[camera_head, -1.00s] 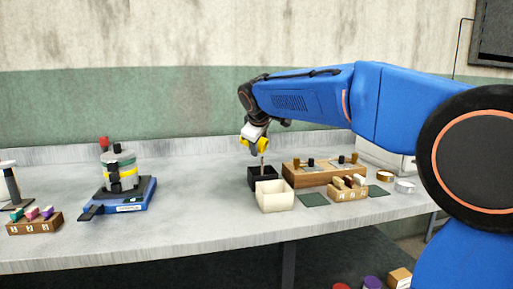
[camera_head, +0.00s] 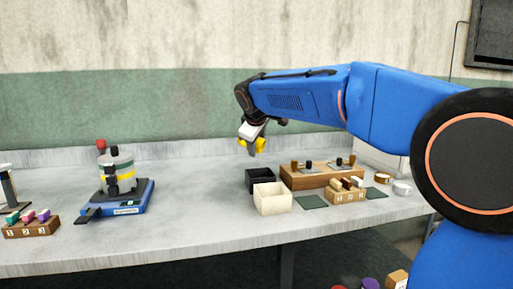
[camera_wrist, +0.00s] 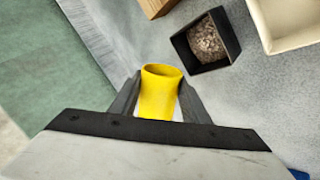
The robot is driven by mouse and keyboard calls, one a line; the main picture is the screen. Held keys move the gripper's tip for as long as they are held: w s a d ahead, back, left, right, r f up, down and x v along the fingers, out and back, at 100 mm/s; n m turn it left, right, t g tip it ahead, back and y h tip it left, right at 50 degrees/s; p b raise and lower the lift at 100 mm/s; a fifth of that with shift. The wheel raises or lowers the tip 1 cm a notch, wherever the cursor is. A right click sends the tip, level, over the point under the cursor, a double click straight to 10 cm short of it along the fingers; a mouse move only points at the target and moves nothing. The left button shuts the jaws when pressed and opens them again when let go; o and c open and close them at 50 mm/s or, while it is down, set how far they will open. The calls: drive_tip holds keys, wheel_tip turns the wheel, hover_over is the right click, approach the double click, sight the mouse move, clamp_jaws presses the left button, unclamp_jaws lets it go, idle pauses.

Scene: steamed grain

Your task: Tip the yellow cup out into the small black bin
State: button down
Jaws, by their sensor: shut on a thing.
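The yellow cup (camera_wrist: 159,95) sits between the two dark fingers of my gripper (camera_head: 253,148), which is shut on it. In the wrist view the cup's mouth faces up the picture, and I see no grain at its rim. The small black bin (camera_wrist: 232,40) is just beyond the cup, to the upper right, with a heap of brownish grain (camera_wrist: 206,42) in it. In the head view my gripper hangs above and slightly left of the black bin (camera_head: 262,187), apart from it. The cup (camera_head: 260,144) is partly hidden by the fingers there.
A cream bin (camera_head: 272,205) stands right in front of the black bin. A wooden block with weights (camera_head: 320,178) and a smaller wooden rack (camera_head: 345,194) stand to the right. A blue-based device (camera_head: 125,197) is at left. The table between is clear.

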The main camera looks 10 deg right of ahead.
wheel_tip(320, 180, up, 4)
drive_tip(key=shift+r, duration=0.1)
drive_tip(key=shift+w+a+r+n+g+h, duration=0.15)
drive_tip(key=shift+n+g+h, duration=0.35)
drive_tip(key=shift+g+h, duration=0.3)
drive_tip(key=n+g+h, duration=0.1)
drive_tip(key=g+h, duration=0.1)
drive_tip(key=h, duration=0.1)
drive_tip(key=shift+r+n, duration=0.3)
drive_tip(key=shift+n, duration=0.1)
drive_tip(key=n+g+h, duration=0.1)
drive_tip(key=h, duration=0.1)
drive_tip(key=shift+r+g+h, duration=0.1)
drive_tip(key=shift+g+h, duration=0.2)
drive_tip(key=n+h, duration=0.1)
drive_tip(key=r+n+g+h, duration=0.1)
drive_tip(key=h, duration=0.1)
drive_tip(key=shift+d, duration=0.2)
drive_tip(key=shift+a+n+g+h, duration=0.15)
drive_tip(key=shift+n+g+h, duration=0.35)
drive_tip(key=shift+h, duration=0.4)
drive_tip(key=n+h, duration=0.1)
drive_tip(key=h, duration=0.1)
drive_tip(key=r+n+h, duration=0.1)
drive_tip(key=shift+n+h, duration=0.3)
drive_tip(key=shift+h, duration=0.1)
